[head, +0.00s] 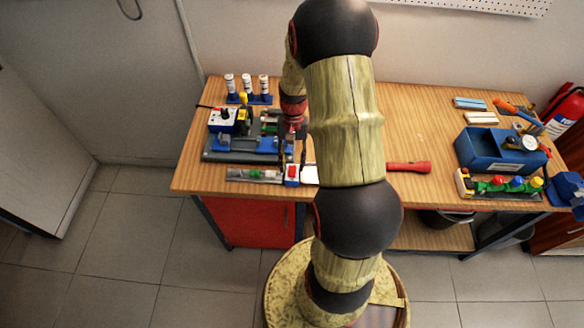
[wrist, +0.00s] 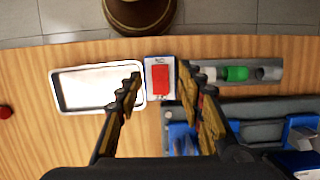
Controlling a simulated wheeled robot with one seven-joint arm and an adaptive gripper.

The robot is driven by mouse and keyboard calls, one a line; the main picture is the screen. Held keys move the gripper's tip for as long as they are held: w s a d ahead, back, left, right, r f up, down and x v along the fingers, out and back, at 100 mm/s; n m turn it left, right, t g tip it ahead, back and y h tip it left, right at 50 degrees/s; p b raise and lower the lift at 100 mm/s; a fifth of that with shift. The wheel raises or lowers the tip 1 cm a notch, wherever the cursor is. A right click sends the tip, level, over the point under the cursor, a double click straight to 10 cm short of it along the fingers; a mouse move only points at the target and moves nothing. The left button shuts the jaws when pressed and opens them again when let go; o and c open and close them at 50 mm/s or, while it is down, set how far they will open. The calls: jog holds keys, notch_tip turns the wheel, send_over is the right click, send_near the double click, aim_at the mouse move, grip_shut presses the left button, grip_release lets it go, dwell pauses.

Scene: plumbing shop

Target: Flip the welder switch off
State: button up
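The switch I take for the welder switch is a red rocker (head: 292,170) on a small white and blue box at the front edge of the wooden workbench. In the wrist view the red rocker (wrist: 160,82) is in plain sight. I cannot tell which way it is tipped. My gripper (wrist: 159,76) is open and empty, its fingers pointing at the box, one tip to each side of the rocker. In the head view my gripper (head: 293,158) is just above and behind the box, partly hidden by my arm. Contact with the box cannot be made out.
A white tray (wrist: 97,68) lies close beside the box. On its other side is a grey strip with a green piece (wrist: 236,74). A grey rig with blue clamps (head: 222,156) stands behind. A red-handled tool (head: 410,167) and blue toolbox (head: 480,155) lie right.

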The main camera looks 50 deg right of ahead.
aim_at(294, 171)
jog(key=v, duration=0.9)
jog(key=shift+d, duration=0.1)
jog(key=s+a+r+n+t+b, duration=0.2)
jog(key=s+a+r+n, duration=0.1)
jog(key=a, duration=0.5)
jog(key=s+a+r+n+t+h+b, duration=0.1)
jog(key=s+a+r+n+t+b, duration=0.2)
jog(key=a+r, duration=0.3)
jog(key=s+a+r+n+t+h+b, duration=0.1)
jog(key=s+a+r+n, duration=0.3)
jog(key=a, duration=0.7)
jog(key=shift+a+r+t+b, duration=0.35)
jog(key=shift+r+t+b, duration=0.25)
jog(key=shift+t+b, duration=0.2)
jog(key=shift+s+d, duration=0.1)
jog(key=shift+d, duration=0.05)
